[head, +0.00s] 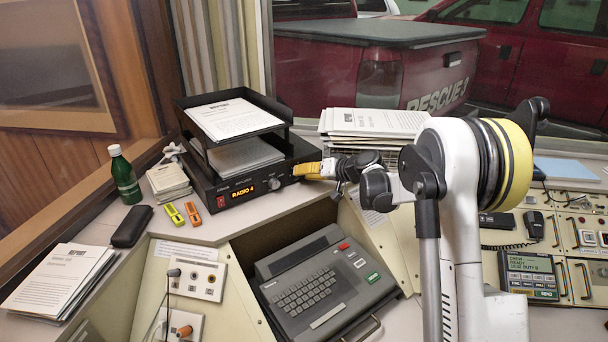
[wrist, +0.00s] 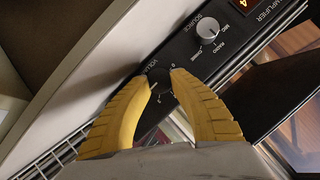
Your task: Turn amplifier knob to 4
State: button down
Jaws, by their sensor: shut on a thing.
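The black amplifier (head: 236,197) sits on the desk under a paper tray. Its orange display (head: 243,194) reads "RADIO 4". My gripper (head: 298,170), with yellow fingers, is at the right end of the amplifier's front. In the wrist view my gripper (wrist: 160,78) has its two fingertips on either side of the dark volume knob (wrist: 159,82), shut on it. The fingers hide part of the knob and its scale, so its pointer is not clear. The silver source knob (wrist: 208,30) is apart from the fingers, between the volume knob and the display.
The paper tray (head: 272,124) stands on the amplifier. A stack of papers (head: 372,124) is behind my gripper. A green bottle (head: 124,178), two highlighters and a keyboard terminal (head: 322,281) are on the console. A window is behind the desk.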

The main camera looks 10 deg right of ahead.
jog(key=shift+w+m+y, duration=0.1)
jog(key=shift+m+y, duration=0.5)
jog(key=shift+m, duration=0.1)
jog(key=c, duration=1.3)
grip_release()
jog(key=shift+f, duration=0.1)
jog(key=v, duration=1.2)
